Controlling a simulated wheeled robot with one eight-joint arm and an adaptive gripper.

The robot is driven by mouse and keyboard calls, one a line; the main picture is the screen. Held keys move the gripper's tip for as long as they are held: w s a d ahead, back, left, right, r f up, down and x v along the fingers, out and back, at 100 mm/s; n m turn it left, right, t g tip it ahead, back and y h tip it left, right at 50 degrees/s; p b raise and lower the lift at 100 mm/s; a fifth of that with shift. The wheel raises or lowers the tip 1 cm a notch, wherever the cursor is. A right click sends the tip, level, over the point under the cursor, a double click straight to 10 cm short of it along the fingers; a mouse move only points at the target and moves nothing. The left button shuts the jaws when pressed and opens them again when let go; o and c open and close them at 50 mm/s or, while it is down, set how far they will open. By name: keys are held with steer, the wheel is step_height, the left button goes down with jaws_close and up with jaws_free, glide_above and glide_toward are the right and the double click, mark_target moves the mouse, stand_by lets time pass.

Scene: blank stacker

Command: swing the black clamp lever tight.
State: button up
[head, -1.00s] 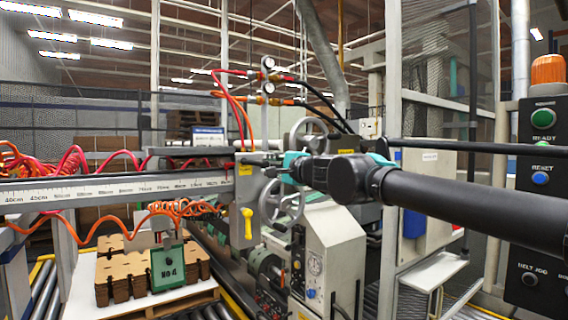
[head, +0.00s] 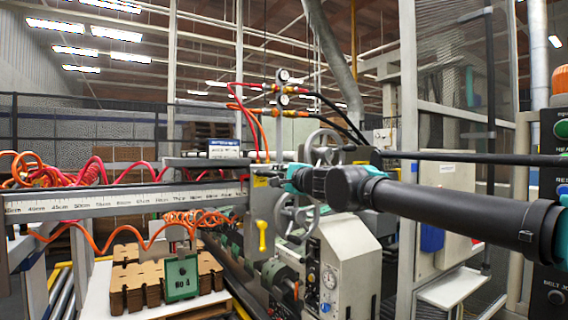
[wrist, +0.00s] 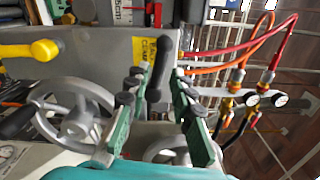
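The black clamp lever (wrist: 159,72) shows in the wrist view as a dark bar against the grey bracket plate (wrist: 105,45). My gripper (wrist: 160,84) is open, with its green fingers and black pads on either side of the lever. A gap shows between the lever and each finger, so I cannot see contact. In the head view my gripper (head: 291,180) is at the grey bracket at the right end of the ruler beam (head: 120,202). The lever cannot be made out clearly there.
A yellow lever (head: 262,235) hangs on the bracket, also in the wrist view (wrist: 40,49). Grey handwheels (head: 322,148) stand close to my gripper. Red and orange hoses and gauges (head: 283,88) rise behind. A stack of brown blanks (head: 137,285) lies lower left.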

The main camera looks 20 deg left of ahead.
mark_target(268, 174)
steer(key=shift+x, duration=2.2)
steer(key=m, duration=0.1)
steer(key=r+m, duration=0.2)
steer(key=m, duration=0.1)
steer(key=shift+w+d, duration=0.25)
steer(key=shift+w, duration=0.05)
steer(key=w+d+r+m, duration=0.2)
steer(key=w+d+m, duration=0.15)
steer(key=m, duration=0.95)
steer(key=v, duration=0.8)
steer(key=shift+s, duration=0.35)
steer(key=shift+d+r, duration=0.1)
